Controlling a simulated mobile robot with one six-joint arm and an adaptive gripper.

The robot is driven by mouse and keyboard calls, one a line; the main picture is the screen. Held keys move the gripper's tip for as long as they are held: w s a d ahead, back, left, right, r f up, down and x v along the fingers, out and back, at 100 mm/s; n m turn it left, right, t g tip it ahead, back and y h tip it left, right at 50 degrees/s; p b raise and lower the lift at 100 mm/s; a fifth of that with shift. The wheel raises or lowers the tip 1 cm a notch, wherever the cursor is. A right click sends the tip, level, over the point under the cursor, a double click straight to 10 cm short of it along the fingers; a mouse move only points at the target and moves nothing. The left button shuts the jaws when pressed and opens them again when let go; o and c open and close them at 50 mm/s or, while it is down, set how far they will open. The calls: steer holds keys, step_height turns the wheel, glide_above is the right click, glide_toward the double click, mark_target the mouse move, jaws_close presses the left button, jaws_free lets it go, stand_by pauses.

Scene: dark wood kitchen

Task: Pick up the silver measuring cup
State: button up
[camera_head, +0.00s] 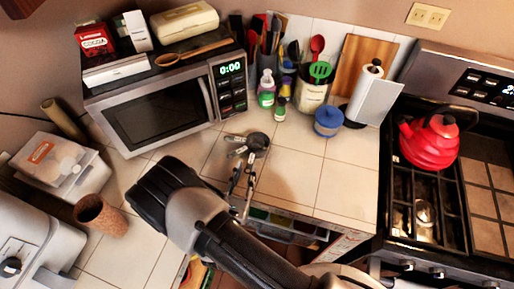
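A small round dark-silver measuring cup (258,142) lies on the tiled counter in front of the microwave's right side. Smaller measuring pieces, one greenish (237,151), lie just left of it; their exact shapes are too small to tell. My gripper (244,177) reaches over the counter's front part. Its two thin fingers show a gap between them and look open and empty. The fingertips appear just below the cup in the picture, and I cannot tell their height above the counter. My dark wrist covers part of the counter to the left.
The microwave (160,112) stands behind. A utensil crock (311,95), bottles, a blue-lidded jar (328,121) and a paper towel roll (372,98) line the back right. A red kettle (430,141) sits on the stove. A brown cup (101,216) is left. Counter right of the cup is clear.

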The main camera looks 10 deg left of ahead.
mark_target(251, 162)
steer(key=w, duration=0.3)
steer(key=w+f, duration=0.1)
steer(key=w, duration=0.1)
steer(key=shift+d+b, duration=0.3)
steer(key=shift+b, duration=0.1)
steer(key=shift+w+r, duration=0.1)
steer(key=shift+w, duration=0.15)
jaws_close()
